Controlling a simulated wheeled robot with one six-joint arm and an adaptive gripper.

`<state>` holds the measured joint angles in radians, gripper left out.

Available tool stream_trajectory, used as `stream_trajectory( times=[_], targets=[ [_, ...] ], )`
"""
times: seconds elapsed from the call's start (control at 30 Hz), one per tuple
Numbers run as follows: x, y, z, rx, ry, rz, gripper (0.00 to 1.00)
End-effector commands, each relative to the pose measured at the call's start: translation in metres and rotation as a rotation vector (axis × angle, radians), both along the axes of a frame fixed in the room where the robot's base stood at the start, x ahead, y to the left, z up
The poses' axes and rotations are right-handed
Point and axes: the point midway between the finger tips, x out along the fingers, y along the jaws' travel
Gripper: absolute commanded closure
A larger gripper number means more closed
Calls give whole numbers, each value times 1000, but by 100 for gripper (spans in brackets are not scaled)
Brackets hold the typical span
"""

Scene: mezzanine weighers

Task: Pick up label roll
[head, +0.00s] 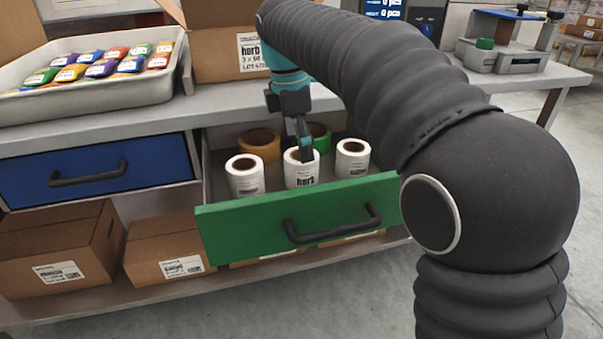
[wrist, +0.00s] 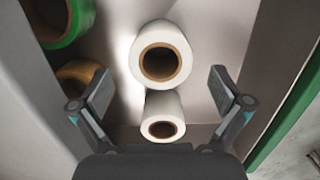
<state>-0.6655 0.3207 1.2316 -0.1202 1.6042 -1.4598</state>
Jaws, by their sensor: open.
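White label rolls stand on end in the open green drawer (head: 240,232). In the head view, the left roll (head: 245,178), the middle roll (head: 300,174) and the right roll (head: 352,160) line up behind the drawer front. My gripper (head: 304,146) points down at the middle roll, and its fingertips overlap that roll's top in the picture. In the wrist view, my gripper (wrist: 160,92) is open and empty. A larger-looking white roll (wrist: 160,34) and a smaller-looking one (wrist: 162,103) show between and beyond its fingers. I cannot tell whether a fingertip touches a roll.
Orange tape (head: 259,146) and green tape (head: 319,136) lie behind the rolls. The counter (head: 130,116) overhangs the drawer's back, holding a tray (head: 100,102) of colourful packets and a cardboard box (head: 215,68). A closed blue drawer (head: 150,178) is at left. Boxes (head: 160,258) sit below.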

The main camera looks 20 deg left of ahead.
Motion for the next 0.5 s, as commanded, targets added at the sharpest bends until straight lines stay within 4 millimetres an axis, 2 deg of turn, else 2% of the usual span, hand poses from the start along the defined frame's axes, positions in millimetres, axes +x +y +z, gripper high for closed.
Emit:
stream_trajectory(
  times=[0.27,0.5],
  targets=[
    [1,-2,-19,0,0,-1,0],
    [3,-6,-52,0,1,-2,0]
  ],
)
